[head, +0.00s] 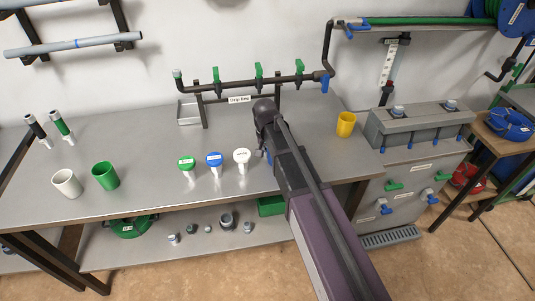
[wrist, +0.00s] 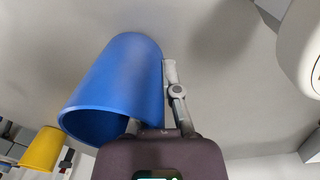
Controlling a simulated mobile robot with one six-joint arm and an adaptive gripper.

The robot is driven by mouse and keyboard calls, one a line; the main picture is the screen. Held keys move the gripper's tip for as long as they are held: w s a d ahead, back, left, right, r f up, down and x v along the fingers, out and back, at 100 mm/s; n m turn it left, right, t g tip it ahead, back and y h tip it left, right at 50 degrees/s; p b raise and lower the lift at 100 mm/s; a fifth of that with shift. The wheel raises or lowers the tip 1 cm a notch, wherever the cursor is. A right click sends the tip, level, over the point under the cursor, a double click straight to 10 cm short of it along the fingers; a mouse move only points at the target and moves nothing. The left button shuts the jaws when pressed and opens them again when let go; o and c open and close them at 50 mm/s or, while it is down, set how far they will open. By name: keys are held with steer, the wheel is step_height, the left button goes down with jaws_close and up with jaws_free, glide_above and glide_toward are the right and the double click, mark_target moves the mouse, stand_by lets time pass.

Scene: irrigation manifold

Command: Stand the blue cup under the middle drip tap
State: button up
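The blue cup (wrist: 115,88) fills the left middle of the wrist view, its open mouth toward the camera. My gripper (wrist: 162,92) has one grey finger along the cup's outer right side. The other finger appears to go into the mouth, mostly hidden, so the cup wall is pinched between them. In the head view my arm hides nearly all of the cup and gripper. The middle drip tap (head: 258,72) is green, on a dark pipe between the left tap (head: 215,75) and the right tap (head: 299,68). The bench below it looks clear.
Green, blue and white-topped pieces (head: 213,160) stand left of my arm. A white cup (head: 67,183) and green cup (head: 106,176) stand farther left. A yellow cup (head: 346,124) stands right. The drip line label (head: 239,99) and pipe stand (head: 202,112) are behind.

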steer(key=o, duration=0.4)
steer(key=shift+r, duration=0.2)
step_height(320, 180, up, 12)
steer(key=p, duration=1.2)
steer(key=shift+a, duration=0.3)
stand_by(0.6)
steer(key=s+d, duration=0.7)
steer(key=d, duration=0.5)
steer(key=s+d+n, duration=0.1)
steer(key=s+d, duration=0.6)
steer(key=d, duration=0.5)
steer(key=shift+y, duration=0.3)
steer(key=shift+a, duration=0.1)
